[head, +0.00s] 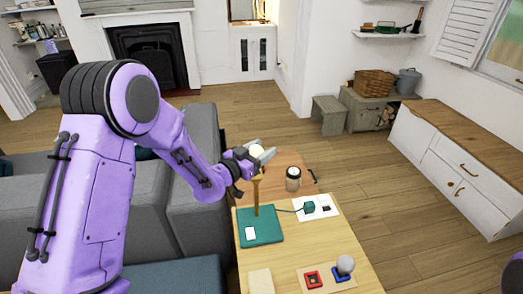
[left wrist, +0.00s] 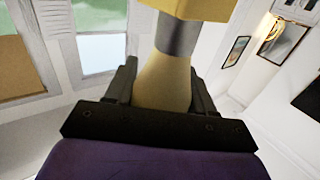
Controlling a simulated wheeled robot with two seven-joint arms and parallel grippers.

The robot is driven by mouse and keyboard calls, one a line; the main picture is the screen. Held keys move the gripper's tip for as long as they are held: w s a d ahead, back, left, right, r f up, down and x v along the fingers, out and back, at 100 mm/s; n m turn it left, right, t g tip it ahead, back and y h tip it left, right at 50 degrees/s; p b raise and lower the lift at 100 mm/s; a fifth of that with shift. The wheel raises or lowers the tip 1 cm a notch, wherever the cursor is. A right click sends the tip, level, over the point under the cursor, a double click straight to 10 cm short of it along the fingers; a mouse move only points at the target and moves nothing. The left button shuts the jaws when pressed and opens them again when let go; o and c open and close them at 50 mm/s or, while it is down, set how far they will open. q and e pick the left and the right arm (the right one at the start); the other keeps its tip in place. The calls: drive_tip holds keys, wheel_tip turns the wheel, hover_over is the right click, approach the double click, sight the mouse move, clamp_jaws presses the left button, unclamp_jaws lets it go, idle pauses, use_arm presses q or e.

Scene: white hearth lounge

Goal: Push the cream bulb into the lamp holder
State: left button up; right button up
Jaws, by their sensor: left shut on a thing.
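The lamp has a flat teal base (head: 273,230) and an upright brass stem with the lamp holder (head: 256,188) on top. My left gripper (head: 262,155) is above the stem, shut on the cream bulb (head: 256,150). In the left wrist view the bulb's cream glass (left wrist: 165,82) sits between the two fingers, with its grey metal cap (left wrist: 177,36) toward the gold holder (left wrist: 202,9). The cap is in line with the holder and meets its edge in the picture; I cannot tell how far in it is. My right gripper is out of view.
On the wooden table (head: 295,245) a cord runs from the lamp to a teal block (head: 309,207) on a white plate (head: 327,214). A grey ball (head: 345,264) and a red square piece (head: 313,280) are at the front. A grey sofa (head: 200,190) is left.

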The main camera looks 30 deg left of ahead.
use_arm(q)
drive_tip(key=shift+f+b, duration=0.5)
drive_tip(key=shift+f, duration=0.15)
drive_tip(key=o, duration=1.2)
drive_tip(key=v, duration=0.7)
idle(0.5)
